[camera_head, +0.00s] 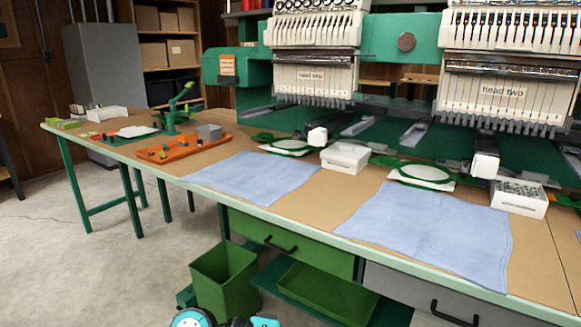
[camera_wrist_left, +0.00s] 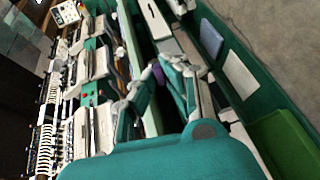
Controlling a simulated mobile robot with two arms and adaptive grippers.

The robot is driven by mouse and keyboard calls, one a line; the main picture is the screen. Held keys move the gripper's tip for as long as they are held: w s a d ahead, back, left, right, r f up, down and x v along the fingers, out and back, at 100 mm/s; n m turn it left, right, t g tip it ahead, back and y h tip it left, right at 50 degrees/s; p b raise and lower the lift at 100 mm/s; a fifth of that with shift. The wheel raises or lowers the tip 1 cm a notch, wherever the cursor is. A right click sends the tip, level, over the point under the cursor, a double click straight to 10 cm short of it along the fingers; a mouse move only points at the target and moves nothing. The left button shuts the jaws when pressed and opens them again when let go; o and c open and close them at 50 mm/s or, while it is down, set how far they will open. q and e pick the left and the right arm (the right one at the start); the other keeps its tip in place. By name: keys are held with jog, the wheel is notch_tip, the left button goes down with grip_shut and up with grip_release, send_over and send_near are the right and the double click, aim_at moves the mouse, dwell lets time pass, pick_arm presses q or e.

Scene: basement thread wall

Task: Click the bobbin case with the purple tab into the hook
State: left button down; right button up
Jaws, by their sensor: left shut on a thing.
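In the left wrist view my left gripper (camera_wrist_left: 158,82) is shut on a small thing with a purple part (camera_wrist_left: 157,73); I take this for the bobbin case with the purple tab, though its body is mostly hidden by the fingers. In the head view only teal and black parts of mine show at the bottom edge, and I see no fingertips there. The embroidery machine has head one (camera_head: 312,78) and head two (camera_head: 505,90). A white-ended lower arm shows under head one (camera_head: 317,136) and another under head two (camera_head: 485,164). I cannot make out a hook. My right gripper is not in view.
Blue cloths (camera_head: 258,178) (camera_head: 430,230) lie on the long table (camera_head: 330,195). White boxes (camera_head: 345,157) (camera_head: 518,199) and green hoops (camera_head: 289,147) (camera_head: 425,174) stand by the arms. An orange tray (camera_head: 185,147) is at the left. A green bin (camera_head: 222,283) stands below the table.

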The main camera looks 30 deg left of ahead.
pick_arm(q)
jog(key=w+a+f+n+t+b, duration=0.1)
jog(key=a+f+n+t+b, duration=0.1)
jog(key=a+t+b, duration=0.2)
jog(key=shift+a+f, duration=0.25)
jog(key=shift+a, duration=0.8)
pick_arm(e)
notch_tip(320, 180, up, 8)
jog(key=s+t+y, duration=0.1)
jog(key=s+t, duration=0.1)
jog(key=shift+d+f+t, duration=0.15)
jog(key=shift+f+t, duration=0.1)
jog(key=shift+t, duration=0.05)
